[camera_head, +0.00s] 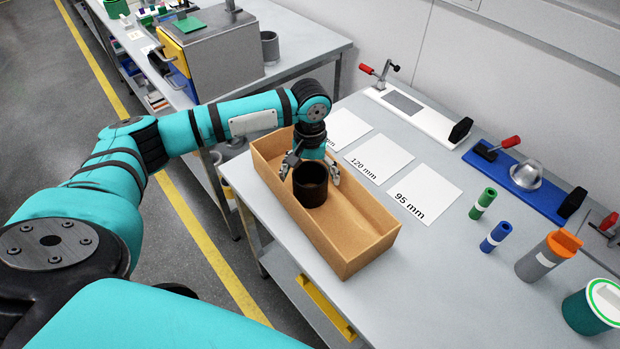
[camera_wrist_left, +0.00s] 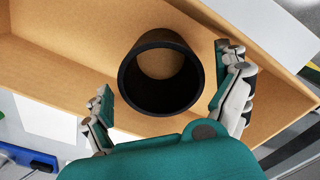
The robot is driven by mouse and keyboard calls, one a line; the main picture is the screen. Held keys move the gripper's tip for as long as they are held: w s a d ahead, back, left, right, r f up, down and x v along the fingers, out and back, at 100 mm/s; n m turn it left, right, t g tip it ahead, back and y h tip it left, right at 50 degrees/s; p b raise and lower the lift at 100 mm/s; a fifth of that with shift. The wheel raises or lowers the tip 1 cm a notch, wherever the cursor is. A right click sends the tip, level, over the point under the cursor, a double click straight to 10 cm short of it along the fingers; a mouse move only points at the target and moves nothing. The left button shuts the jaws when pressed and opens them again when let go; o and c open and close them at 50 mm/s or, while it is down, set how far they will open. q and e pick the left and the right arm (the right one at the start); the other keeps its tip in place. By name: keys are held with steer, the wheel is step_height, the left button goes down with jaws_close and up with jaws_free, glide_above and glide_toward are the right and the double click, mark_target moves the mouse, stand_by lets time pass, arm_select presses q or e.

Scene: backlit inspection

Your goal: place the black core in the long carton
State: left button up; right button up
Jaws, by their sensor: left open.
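The black core (camera_head: 310,185) is a short hollow cylinder standing upright inside the long carton (camera_head: 372,254), an open cardboard box on the table's near left side. In the left wrist view the core (camera_wrist_left: 161,105) shows its open end, with carton floor visible through it. My left gripper (camera_head: 311,172) is over the carton, its fingers spread on either side of the core. In the left wrist view both fingers (camera_wrist_left: 167,92) stand apart from the core's wall. The core's underside is hidden. My right gripper is not in view.
White cards marked 120 mm (camera_head: 379,158) and 95 mm (camera_head: 424,193) lie right of the carton. A green roll (camera_head: 483,204), a blue roll (camera_head: 495,237), a grey and orange cylinder (camera_head: 548,256) and a green tub (camera_head: 594,307) stand at right. Clamp fixtures line the back.

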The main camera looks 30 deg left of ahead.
arm_select(q)
step_height(320, 180, up, 10)
steer(key=shift+r+b, duration=0.25)
steer(key=shift+b, duration=0.1)
stand_by(0.5)
